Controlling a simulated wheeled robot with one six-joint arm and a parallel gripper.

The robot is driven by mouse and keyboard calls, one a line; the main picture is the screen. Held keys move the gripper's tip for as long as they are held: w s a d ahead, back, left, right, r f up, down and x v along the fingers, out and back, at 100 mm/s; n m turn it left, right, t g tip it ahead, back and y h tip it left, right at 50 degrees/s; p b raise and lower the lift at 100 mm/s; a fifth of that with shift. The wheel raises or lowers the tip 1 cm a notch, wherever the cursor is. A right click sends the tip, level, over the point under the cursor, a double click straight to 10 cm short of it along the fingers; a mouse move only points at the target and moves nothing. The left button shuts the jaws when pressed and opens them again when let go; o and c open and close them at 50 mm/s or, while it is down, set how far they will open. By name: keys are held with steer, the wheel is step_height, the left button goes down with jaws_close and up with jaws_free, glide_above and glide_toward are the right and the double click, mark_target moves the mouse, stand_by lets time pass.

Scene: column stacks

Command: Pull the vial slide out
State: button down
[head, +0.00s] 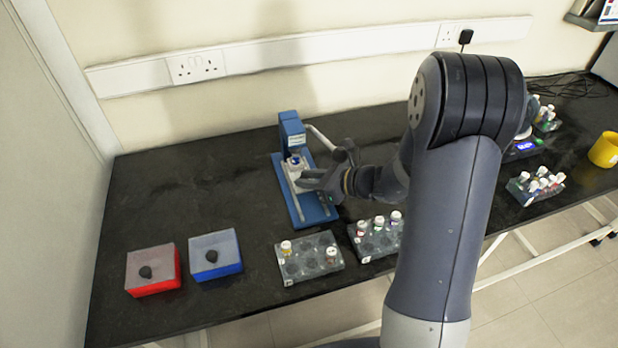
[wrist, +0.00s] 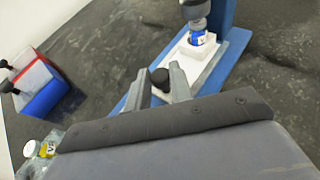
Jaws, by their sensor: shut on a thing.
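The blue bench device (head: 291,128) stands on the black table, with a blue base and an upright column at its back. It also shows in the wrist view (wrist: 226,66). Its white vial slide (wrist: 189,61) lies on the base and holds a vial (wrist: 198,38) with a blue label. The vial is beneath the device's grey head (wrist: 194,10). My gripper (wrist: 162,82) is at the slide's near end, with its fingers shut on the slide's black knob (wrist: 160,76). In the head view my gripper (head: 308,182) partly hides the slide (head: 291,174).
A red box (head: 155,285) and a blue box (head: 220,265), both with black-knobbed lids, stand at the left. Two vial racks (head: 310,266) (head: 364,243) lie near the front edge. Another rack (head: 530,194) and a yellow cup (head: 604,150) are at the right.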

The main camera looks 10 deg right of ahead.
steer(key=shift+s+d+b, duration=0.25)
steer(key=shift+s, duration=0.85)
steer(key=shift+s+d+b, duration=0.2)
steer(key=shift+s+b, duration=0.05)
steer(key=shift+s, duration=0.85)
steer(key=c, duration=1.3)
jaws_free()
steer(key=shift+o, duration=0.2)
steer(key=shift+d, duration=0.1)
steer(key=v, duration=1)
steer(key=shift+s+d+r+p, duration=0.15)
steer(key=shift+d+p, duration=0.05)
steer(key=shift+p, duration=0.2)
